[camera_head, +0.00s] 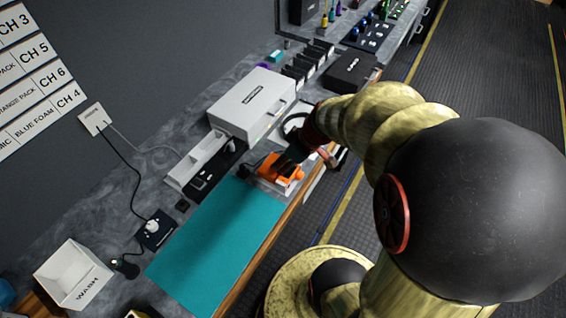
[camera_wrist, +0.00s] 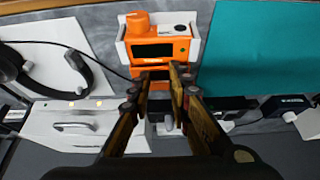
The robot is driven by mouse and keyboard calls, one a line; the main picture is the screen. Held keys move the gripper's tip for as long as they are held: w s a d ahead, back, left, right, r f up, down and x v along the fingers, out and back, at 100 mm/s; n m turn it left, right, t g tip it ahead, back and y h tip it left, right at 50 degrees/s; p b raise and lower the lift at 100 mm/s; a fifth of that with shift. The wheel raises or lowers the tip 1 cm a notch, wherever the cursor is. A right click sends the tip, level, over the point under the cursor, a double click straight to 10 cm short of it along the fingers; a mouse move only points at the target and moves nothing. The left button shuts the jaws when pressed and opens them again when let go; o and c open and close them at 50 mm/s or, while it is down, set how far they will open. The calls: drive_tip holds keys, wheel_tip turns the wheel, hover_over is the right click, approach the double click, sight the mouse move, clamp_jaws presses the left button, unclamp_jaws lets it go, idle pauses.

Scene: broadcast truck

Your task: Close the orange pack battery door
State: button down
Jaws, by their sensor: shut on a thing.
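The orange pack (camera_head: 279,172) sits in a white holder near the front edge of the bench, beside the teal mat. In the wrist view the orange pack (camera_wrist: 158,30) shows a round knob and a dark window. Below the window is a lower orange part, which looks like the battery door (camera_wrist: 151,75). My gripper (camera_wrist: 161,72) is closed in on this lower part, with a finger on each side. In the head view my gripper (camera_head: 290,160) reaches the pack from above and hides part of it. The fingers hide the door's edges, so I cannot tell its angle.
The teal mat (camera_head: 215,240) is clear. A white case (camera_head: 252,104) stands behind the pack, and headphones (camera_wrist: 62,58) on a white plate lie beside it.

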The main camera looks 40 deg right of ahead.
drive_tip(key=c, duration=1.7)
unclamp_jaws()
drive_tip(key=shift+c, duration=0.2)
drive_tip(key=shift+o, duration=0.5)
drive_tip(key=v, duration=1.2)
